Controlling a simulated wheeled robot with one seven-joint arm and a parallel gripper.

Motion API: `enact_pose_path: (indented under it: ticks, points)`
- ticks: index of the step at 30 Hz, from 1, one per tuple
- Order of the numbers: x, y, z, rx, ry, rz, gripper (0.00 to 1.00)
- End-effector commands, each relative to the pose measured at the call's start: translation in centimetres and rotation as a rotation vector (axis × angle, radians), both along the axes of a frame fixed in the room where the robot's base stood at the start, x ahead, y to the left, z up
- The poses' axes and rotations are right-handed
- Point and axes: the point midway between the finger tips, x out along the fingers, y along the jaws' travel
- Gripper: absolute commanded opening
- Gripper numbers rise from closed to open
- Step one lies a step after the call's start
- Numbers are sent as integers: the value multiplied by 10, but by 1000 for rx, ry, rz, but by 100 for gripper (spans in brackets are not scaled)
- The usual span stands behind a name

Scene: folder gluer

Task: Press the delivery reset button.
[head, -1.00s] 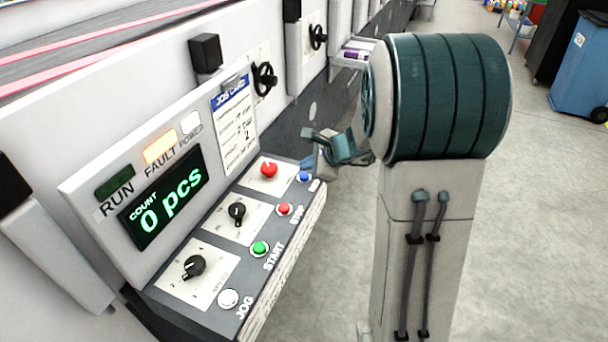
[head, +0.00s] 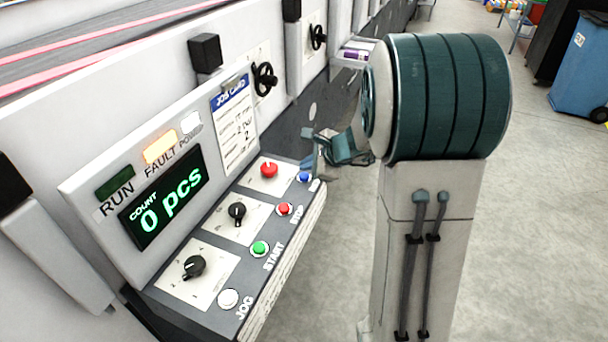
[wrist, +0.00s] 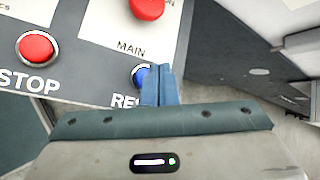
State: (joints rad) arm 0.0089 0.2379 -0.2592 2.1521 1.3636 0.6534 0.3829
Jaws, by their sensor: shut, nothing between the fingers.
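The blue button (head: 304,177) sits at the far right end of the control panel. In the wrist view the blue button (wrist: 138,76) is partly covered by my fingers, and its label shows only "RE". My gripper (head: 316,168) is shut and empty, with its fingertips at the blue button's right side in the head view. In the wrist view my shut gripper (wrist: 161,72) overlaps the button's right part. I cannot tell whether the fingertips touch it.
A red button (head: 284,209) marked STOP, a green START button (head: 260,248) and a red knob (head: 269,170) marked MAIN are close by. The display (head: 164,197) reads 0 pcs. The FAULT lamp (head: 160,147) glows orange. Open floor lies right of the panel.

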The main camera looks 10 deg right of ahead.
Motion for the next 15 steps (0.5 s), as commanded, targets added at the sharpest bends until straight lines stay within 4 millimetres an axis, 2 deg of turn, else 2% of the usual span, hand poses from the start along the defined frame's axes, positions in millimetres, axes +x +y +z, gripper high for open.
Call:
enact_pose_path:
  ticks: [15]
  points:
    - [0,0,-9,-1,0,1,0]
